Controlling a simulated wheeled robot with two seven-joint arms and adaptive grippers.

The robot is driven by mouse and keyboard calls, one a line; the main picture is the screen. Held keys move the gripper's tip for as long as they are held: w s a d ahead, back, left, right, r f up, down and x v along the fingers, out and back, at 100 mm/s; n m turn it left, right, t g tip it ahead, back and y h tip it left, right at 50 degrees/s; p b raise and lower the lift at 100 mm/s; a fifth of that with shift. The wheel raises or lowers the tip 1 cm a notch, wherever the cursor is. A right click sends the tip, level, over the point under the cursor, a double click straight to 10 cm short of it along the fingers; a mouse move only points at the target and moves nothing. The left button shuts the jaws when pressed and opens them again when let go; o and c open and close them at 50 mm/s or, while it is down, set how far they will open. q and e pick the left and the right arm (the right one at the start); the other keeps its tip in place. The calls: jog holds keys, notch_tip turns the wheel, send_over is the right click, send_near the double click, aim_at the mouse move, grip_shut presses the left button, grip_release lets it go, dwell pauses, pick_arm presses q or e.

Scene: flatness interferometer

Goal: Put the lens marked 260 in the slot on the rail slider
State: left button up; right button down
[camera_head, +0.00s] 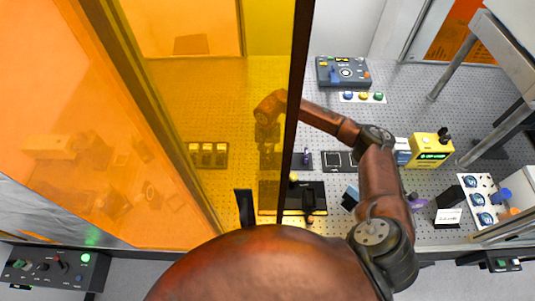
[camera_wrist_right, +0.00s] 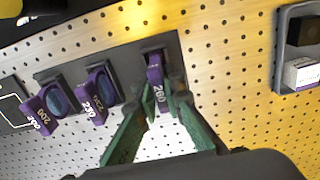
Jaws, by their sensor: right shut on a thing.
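The lens marked 260 (camera_wrist_right: 157,83) has a purple holder and stands at the dark rack (camera_wrist_right: 130,62) in the right wrist view; whether it is fully seated cannot be told. My right gripper (camera_wrist_right: 164,100) has its green fingers shut on this lens. In the head view my right gripper (camera_head: 268,142) is behind the orange panel and dim. A black plate with small fittings (camera_head: 315,190) lies nearer to me; I cannot clearly make out the rail slider or its slot. My left gripper is not in view.
Purple lenses marked 230 (camera_wrist_right: 100,88) and 200 (camera_wrist_right: 45,105) stand beside the held lens. A tray with compartments (camera_head: 208,154) lies left behind the orange panel (camera_head: 80,120). A dark frame post (camera_head: 296,80) crosses before my right arm. A yellow instrument (camera_head: 431,150) stands right.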

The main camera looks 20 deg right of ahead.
jog(key=shift+r+p, duration=0.65)
jog(key=shift+r, duration=2.4)
